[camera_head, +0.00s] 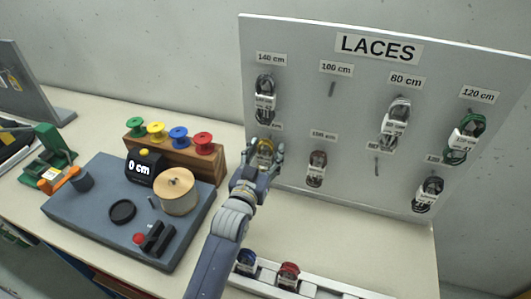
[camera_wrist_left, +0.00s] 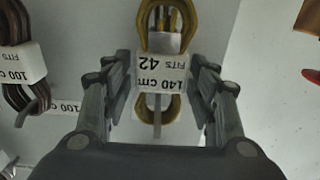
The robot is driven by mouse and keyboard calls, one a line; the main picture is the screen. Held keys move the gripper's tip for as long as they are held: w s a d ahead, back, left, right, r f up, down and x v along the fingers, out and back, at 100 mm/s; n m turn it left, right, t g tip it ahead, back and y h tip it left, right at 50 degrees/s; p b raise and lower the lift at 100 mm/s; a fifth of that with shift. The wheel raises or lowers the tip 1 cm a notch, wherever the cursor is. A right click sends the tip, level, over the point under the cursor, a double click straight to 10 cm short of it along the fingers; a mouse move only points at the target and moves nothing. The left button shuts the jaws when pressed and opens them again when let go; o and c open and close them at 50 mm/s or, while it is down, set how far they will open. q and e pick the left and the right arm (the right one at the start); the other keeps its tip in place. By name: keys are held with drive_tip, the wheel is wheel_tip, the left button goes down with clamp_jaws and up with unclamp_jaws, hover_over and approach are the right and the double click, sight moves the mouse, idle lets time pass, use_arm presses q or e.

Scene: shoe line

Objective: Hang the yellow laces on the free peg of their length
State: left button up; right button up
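The yellow laces (camera_head: 265,152) are at the lower left position of the grey LACES board, under a partly covered length label. In the left wrist view the yellow laces (camera_wrist_left: 160,40) carry a white tag reading 140 cm, fits 42. My left gripper (camera_head: 266,153) is at the board around them, its fingers (camera_wrist_left: 160,85) apart on both sides of the tag, with narrow gaps. A grey rod shows at the laces; whether they hang on it is unclear. A bare peg (camera_head: 332,89) is under the 100 cm label, another bare peg (camera_head: 377,166) in the lower row. My right gripper is out of view.
Brown laces (camera_head: 317,168) hang right of my left gripper, black ones (camera_head: 265,100) above it under 140 cm. White, green and dark laces hang farther right. A spool rack (camera_head: 170,156) and grey measuring station (camera_head: 110,220) stand left. Blue and red laces lie in a front tray.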

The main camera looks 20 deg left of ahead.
use_arm(q)
drive_tip(key=s, duration=0.7)
drive_tip(key=shift+s, duration=0.25)
drive_tip(key=shift+a, duration=0.1)
